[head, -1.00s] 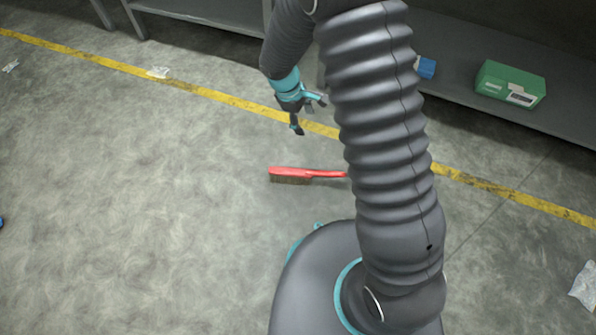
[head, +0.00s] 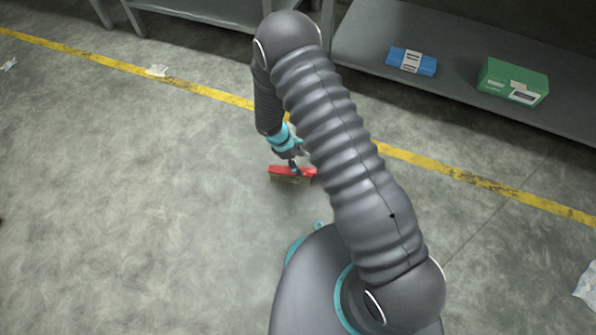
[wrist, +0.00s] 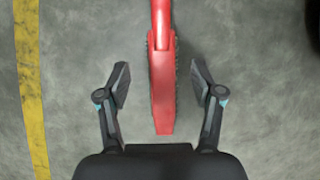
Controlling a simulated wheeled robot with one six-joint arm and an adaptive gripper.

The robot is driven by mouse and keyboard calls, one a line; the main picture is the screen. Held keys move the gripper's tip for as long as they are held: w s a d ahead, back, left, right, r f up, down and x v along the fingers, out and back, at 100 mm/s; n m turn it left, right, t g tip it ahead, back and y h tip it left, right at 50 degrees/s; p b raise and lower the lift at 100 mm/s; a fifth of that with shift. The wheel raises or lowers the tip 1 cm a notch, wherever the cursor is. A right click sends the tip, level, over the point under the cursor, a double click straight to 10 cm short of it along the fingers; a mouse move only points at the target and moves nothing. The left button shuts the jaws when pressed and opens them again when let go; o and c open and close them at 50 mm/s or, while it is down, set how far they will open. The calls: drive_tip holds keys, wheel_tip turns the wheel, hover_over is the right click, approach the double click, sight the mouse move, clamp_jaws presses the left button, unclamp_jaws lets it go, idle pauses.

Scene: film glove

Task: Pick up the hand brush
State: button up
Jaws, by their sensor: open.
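The red hand brush (head: 281,173) lies on the grey floor, its bristles facing down in the head view. My arm hides its handle there. In the wrist view the brush (wrist: 162,84) runs lengthwise up the picture, with its head between my fingers and its handle leaving the top edge. My gripper (wrist: 160,80) is open, one finger on each side of the brush head, with a gap on both sides. In the head view my gripper (head: 294,166) is at the brush, partly hidden by my arm.
A yellow floor line (head: 213,94) runs behind the brush, and shows at the left in the wrist view. A grey shelf (head: 460,59) at the back right holds a blue pack (head: 427,66) and a green box (head: 512,83).

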sight(305, 171)
drive_tip(key=shift+b+x, duration=0.4)
drive_tip(key=shift+x, duration=2.8)
drive_tip(key=shift+s+a, duration=0.1)
drive_tip(key=shift+a, duration=0.05)
drive_tip(key=shift+c, duration=0.3)
clamp_jaws()
